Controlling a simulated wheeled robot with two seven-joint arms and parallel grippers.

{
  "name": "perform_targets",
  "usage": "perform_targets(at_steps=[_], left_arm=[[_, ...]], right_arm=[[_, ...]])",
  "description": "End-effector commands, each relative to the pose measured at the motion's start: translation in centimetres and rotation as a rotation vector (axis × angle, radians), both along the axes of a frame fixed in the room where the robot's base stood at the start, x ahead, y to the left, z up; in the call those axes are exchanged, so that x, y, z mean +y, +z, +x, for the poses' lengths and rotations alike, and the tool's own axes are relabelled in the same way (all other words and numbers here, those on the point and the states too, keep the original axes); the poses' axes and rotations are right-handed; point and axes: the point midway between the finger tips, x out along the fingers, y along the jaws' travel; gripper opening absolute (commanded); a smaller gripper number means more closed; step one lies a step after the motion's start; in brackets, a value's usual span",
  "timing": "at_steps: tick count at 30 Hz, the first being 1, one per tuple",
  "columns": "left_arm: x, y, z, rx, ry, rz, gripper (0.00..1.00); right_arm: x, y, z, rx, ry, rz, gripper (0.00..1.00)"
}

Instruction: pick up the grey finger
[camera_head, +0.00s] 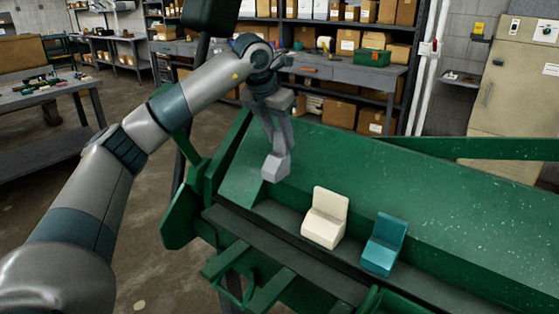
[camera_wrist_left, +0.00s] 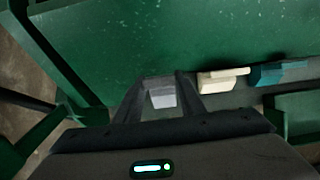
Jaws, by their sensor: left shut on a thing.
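The grey finger (camera_head: 276,166) is a light grey block held at the tip of my left gripper (camera_head: 275,150). In the left wrist view the grey finger (camera_wrist_left: 161,97) sits between the two dark jaws of the left gripper (camera_wrist_left: 160,90), which are shut on it. In the head view it appears raised above the dark ledge of the green machine, in front of the green sloping face. Its upper part is partly hidden by the jaws. My right gripper is not in view.
A cream finger (camera_head: 325,218) and a teal finger (camera_head: 383,245) stand on the ledge to the right. The green machine (camera_head: 450,210) fills the right side. Behind are a grey bench (camera_head: 345,75) with a green box (camera_head: 373,57), and shelves of cartons.

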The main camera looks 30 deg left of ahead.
Motion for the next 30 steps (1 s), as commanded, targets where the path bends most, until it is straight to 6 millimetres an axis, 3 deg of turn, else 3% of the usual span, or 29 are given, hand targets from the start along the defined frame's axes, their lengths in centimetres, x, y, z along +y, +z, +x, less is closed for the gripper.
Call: perform_targets(at_steps=[3, 10, 30], left_arm=[[0.0, 2.3, 0.0, -0.003, 0.0, 0.0, 0.02], [0.0, 4.8, 0.0, -0.002, 0.002, -0.001, 0.02], [0.0, 5.4, 0.0, 0.0, 0.001, 0.001, 0.02]], right_arm=[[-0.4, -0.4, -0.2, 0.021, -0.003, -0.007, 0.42], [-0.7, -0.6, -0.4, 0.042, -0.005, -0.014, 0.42], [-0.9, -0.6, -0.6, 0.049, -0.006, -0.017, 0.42]])
